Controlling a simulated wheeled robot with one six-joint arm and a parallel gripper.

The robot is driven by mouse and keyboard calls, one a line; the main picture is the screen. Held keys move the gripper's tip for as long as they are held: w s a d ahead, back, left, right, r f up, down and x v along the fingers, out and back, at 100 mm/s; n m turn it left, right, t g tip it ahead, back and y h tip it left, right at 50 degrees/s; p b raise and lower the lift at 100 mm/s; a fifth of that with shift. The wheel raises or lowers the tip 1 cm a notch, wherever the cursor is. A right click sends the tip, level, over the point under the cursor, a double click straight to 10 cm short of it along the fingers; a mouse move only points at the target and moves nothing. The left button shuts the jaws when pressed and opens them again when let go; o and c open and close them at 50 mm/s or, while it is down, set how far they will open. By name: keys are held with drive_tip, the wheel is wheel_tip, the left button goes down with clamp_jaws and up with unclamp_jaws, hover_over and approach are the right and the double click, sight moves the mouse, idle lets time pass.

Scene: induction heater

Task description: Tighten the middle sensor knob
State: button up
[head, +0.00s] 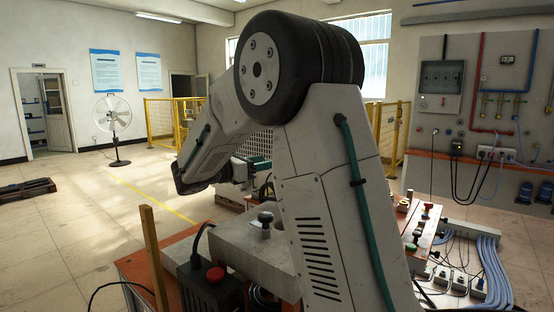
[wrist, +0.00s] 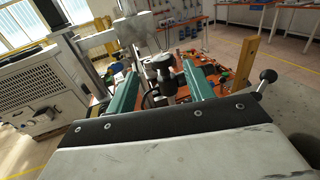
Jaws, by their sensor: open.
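In the wrist view, the two teal fingers of my gripper (wrist: 158,70) stand wide apart. A black knob-like part (wrist: 164,84) shows between them, with a visible gap to each finger. I cannot tell whether it is the middle sensor knob or how far it lies beyond the fingertips. In the head view, a black knob (head: 265,222) stands upright on a grey block (head: 235,242). My arm hides much of the area behind and to the right of it. A black ball-ended lever (wrist: 267,76) shows at the right of the wrist view.
A black box with a red button (head: 215,274) and a wooden post (head: 153,262) stand at the near left. Cables and sockets (head: 458,283) lie at the right. A fan (head: 113,125) stands on open floor. A grey vented cabinet (wrist: 45,85) is left in the wrist view.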

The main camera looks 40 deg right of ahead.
drive_tip(key=d, duration=0.4)
drive_tip(key=s+d, duration=0.1)
drive_tip(key=d, duration=0.2)
drive_tip(key=shift+s, duration=0.1)
drive_tip(key=c, duration=0.9)
